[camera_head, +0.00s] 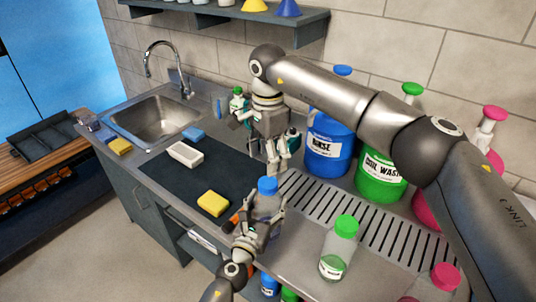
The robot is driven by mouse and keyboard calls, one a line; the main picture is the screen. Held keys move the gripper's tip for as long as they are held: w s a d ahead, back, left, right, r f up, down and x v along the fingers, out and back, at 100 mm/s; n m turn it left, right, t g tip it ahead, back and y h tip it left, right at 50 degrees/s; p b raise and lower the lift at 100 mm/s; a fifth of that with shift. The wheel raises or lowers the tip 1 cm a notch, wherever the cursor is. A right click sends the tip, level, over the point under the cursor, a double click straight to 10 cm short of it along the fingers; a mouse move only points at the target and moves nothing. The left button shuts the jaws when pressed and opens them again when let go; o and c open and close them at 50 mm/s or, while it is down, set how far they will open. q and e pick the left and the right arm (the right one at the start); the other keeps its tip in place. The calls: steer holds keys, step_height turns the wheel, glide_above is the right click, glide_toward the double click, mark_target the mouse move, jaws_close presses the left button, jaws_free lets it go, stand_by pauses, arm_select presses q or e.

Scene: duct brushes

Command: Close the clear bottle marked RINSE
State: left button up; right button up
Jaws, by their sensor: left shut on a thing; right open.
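A clear bottle (267,205) stands upright near the front edge of the counter, with a blue cap (267,186) on its top. I cannot tell whether the cap is screwed tight. The bottle's label is hidden, so I cannot read RINSE on it. My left gripper (260,218) is shut on the bottle's body from the front. My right gripper (277,168) is open, pointing down behind and just above the blue cap, and looks empty. A big blue jug (330,150) behind is labelled RINSE.
A green-capped bottle (338,250) and a pink-capped bottle (440,285) stand to the right by the slotted drain (350,218). A yellow sponge (213,203) and white tray (185,154) lie on the dark mat (160,178). A green jug (380,175) stands behind my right arm.

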mark_target(268, 182)
step_height(268, 182, down, 8)
steer(key=shift+r, duration=0.1)
stand_by(0.4)
steer(key=c, duration=1.1)
steer(key=shift+o, duration=0.2)
steer(key=m, duration=1.4)
steer(key=shift+m, duration=0.4)
steer(key=m, duration=0.3)
steer(key=o, duration=1.2)
